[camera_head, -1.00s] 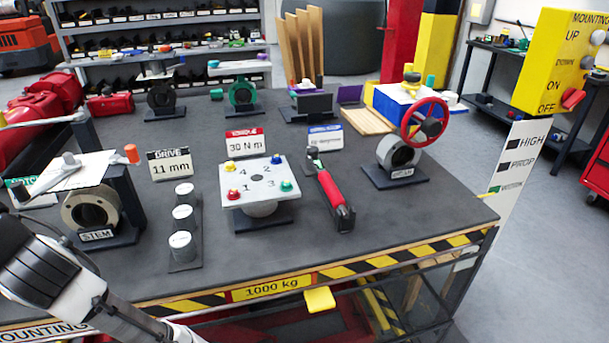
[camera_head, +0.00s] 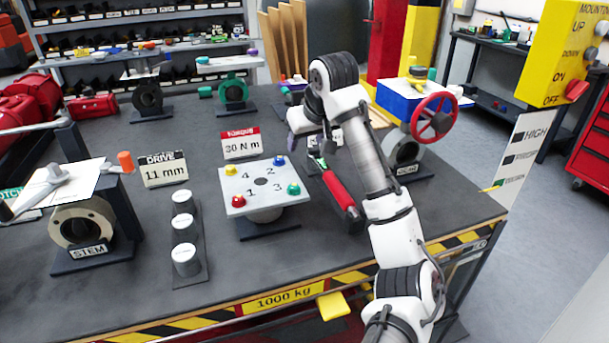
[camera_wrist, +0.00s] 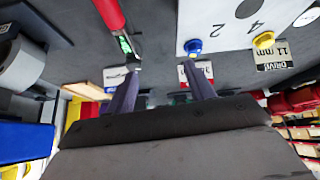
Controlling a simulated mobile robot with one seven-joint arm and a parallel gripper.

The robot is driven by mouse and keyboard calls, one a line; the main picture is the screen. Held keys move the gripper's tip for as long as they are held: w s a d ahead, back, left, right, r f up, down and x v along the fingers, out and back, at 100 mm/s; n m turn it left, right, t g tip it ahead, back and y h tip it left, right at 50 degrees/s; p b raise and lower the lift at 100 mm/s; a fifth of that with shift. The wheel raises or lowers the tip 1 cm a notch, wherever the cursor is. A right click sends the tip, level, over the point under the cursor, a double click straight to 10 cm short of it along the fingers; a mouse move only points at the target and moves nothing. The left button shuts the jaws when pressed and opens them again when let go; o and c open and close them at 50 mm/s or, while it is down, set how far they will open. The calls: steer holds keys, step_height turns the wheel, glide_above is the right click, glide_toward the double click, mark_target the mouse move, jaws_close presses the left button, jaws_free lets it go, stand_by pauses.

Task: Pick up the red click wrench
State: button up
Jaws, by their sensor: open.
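The red click wrench (camera_head: 339,190) lies on the dark workbench, right of the numbered white plate. Its dark and green head end points away from me and its red handle points toward the front edge. My gripper (camera_head: 313,143) is over the head end in the head view, and my arm hides part of the surroundings. In the wrist view my gripper (camera_wrist: 158,80) shows two separated dark fingers with nothing between them. The wrench (camera_wrist: 117,28) enters at the top there, its head close to the left finger. I cannot tell whether they touch.
The numbered plate (camera_head: 264,186) with coloured knobs stands left of the wrench. A valve with a red handwheel (camera_head: 433,118) stands to the right. The torque sign (camera_head: 240,144) and drive sign (camera_head: 163,169) stand to the left. Bare bench (camera_head: 330,245) lies in front.

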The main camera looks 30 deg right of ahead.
steer(key=m+g, duration=0.1)
steer(key=g, duration=0.1)
glide_toward(332, 176)
steer(key=x, duration=0.6)
steer(key=shift+f, duration=0.1)
steer(key=shift+p+x, duration=0.85)
steer(key=shift+x, duration=1.95)
steer(key=shift+s, duration=0.1)
jaws_close()
